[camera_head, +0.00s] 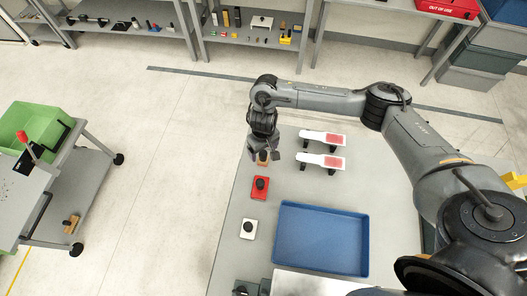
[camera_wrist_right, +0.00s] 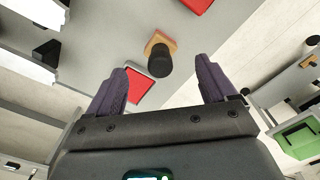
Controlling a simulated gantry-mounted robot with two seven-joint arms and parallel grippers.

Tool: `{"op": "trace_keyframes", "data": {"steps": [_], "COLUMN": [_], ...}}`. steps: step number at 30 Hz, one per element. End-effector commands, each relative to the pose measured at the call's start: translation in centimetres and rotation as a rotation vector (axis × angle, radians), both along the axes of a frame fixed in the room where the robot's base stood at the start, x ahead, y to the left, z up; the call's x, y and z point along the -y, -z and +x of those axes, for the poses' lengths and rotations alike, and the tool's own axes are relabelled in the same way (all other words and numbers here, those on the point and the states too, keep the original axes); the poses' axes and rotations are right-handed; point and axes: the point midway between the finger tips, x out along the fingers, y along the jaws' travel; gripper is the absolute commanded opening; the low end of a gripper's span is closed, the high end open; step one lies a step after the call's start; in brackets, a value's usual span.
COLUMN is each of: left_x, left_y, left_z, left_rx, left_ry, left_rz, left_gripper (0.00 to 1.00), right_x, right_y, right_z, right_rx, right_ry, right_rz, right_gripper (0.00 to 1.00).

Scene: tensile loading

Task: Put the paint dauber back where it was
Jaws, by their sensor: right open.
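A wooden block with a black knob-like piece on it stands on the grey table and is likely the paint dauber's place; I cannot tell for sure which part is the dauber. The wooden block (camera_head: 263,161) shows below my right gripper (camera_head: 263,154) in the head view, partly hidden. In the right wrist view the black piece (camera_wrist_right: 158,60) stands upright on the wooden block (camera_wrist_right: 164,40), just ahead of and between the fingers of my right gripper (camera_wrist_right: 162,72). These fingers are open and apart, with nothing held. My left gripper is not in view.
A red block (camera_head: 260,188) and a white block (camera_head: 248,229), each with a dark knob, stand nearer. A blue tray (camera_head: 283,235) is at the front. A red pad (camera_wrist_right: 138,88) lies beside the wooden block.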

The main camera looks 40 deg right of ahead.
Motion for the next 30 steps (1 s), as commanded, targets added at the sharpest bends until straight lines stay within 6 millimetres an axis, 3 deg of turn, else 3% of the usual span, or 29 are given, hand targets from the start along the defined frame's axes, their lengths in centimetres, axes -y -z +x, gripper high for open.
{"op": "trace_keyframes", "data": {"steps": [1, 6, 11, 14, 17, 20, 21, 25, 27, 30], "left_x": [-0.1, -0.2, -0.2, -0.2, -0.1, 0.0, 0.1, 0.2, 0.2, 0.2], "left_y": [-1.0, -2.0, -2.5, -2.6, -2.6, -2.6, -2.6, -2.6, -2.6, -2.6], "left_z": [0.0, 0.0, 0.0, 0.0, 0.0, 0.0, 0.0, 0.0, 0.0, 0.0], "left_rx": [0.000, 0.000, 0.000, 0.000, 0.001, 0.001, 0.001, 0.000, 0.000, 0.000], "left_ry": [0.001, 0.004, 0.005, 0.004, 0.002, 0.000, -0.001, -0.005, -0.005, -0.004], "left_rz": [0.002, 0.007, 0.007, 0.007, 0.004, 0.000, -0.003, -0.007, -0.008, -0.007], "left_gripper": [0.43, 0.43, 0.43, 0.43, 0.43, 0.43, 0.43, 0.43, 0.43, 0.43], "right_x": [0.0, 0.0, -0.5, -2.6, -6.9, -13.1, -15.9, -23.7, -26.3, -27.5], "right_y": [-1.5, -3.8, -4.7, -4.1, -3.0, -2.1, -2.1, -3.8, -5.5, -7.8], "right_z": [0.1, 0.0, -0.1, -0.2, -0.7, -1.5, -2.0, -3.5, -4.1, -4.8], "right_rx": [0.003, 0.002, 0.005, 0.029, 0.089, 0.195, 0.250, 0.460, 0.564, 0.675], "right_ry": [-0.001, 0.000, -0.016, -0.080, -0.208, -0.371, -0.435, -0.579, -0.607, -0.593], "right_rz": [-0.001, -0.001, 0.006, 0.034, 0.095, 0.180, 0.218, 0.310, 0.325, 0.304], "right_gripper": [0.85, 0.85, 0.85, 0.85, 0.85, 0.85, 0.85, 0.85, 0.85, 0.85]}}
